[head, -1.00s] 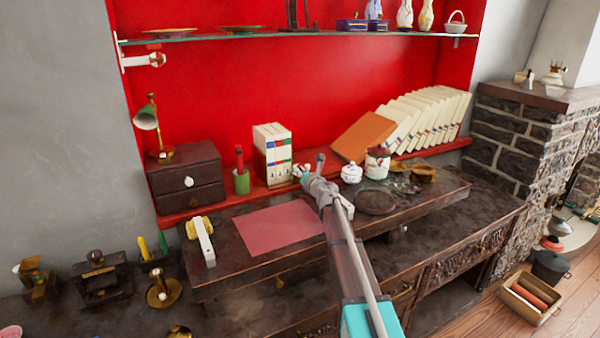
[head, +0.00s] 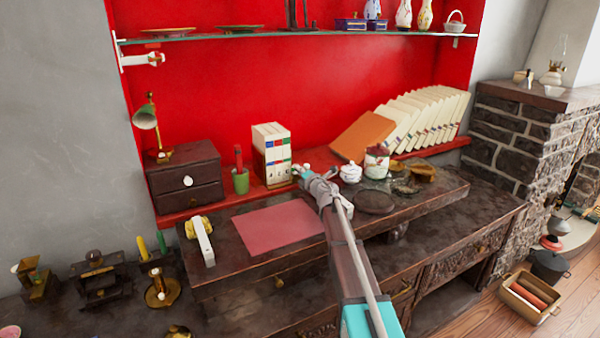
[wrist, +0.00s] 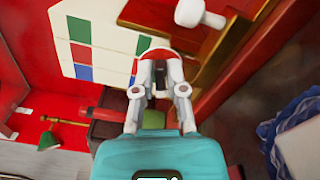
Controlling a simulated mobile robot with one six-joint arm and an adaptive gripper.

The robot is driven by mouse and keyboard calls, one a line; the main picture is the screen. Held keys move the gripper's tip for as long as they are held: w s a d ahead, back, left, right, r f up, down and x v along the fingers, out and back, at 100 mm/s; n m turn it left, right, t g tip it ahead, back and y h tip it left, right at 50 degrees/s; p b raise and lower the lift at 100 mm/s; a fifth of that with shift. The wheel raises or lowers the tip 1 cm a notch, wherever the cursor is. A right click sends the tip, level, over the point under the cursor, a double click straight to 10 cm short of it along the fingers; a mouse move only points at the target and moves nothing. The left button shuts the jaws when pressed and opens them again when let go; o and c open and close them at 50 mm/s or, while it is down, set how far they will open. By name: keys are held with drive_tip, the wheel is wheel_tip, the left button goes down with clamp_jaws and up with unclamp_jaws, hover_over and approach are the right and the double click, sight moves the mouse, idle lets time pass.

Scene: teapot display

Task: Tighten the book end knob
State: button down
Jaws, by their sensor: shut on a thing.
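The book end knob (wrist: 153,44), whitish with red beside it, lies between my fingertips in the wrist view. My gripper (wrist: 160,72) is shut on it, and the fingers hide much of it. The knob sits beside the white books (wrist: 92,32) with red, green and blue squares. In the head view my gripper (head: 303,171) reaches the lower right side of the upright books (head: 271,148). The knob is too small there to make out clearly. A second white knob (wrist: 201,13) stands on a brownish-orange part at the top of the wrist view.
A green cup (head: 240,181) and a small drawer chest (head: 188,179) stand left of the books. A lidded white pot (head: 350,172) and a jar (head: 377,161) stand close to the right of my gripper. A pink mat (head: 278,228) lies in front.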

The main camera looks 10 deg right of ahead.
drive_tip(key=shift+m, duration=1.5)
drive_tip(key=c, duration=0.7)
unclamp_jaws()
drive_tip(key=shift+f, duration=0.1)
drive_tip(key=shift+c, duration=0.2)
drive_tip(key=shift+s, duration=0.1)
drive_tip(key=v, duration=1.1)
drive_tip(key=shift+s+d, duration=0.15)
drive_tip(key=shift+s, duration=0.2)
drive_tip(key=shift+s, duration=0.1)
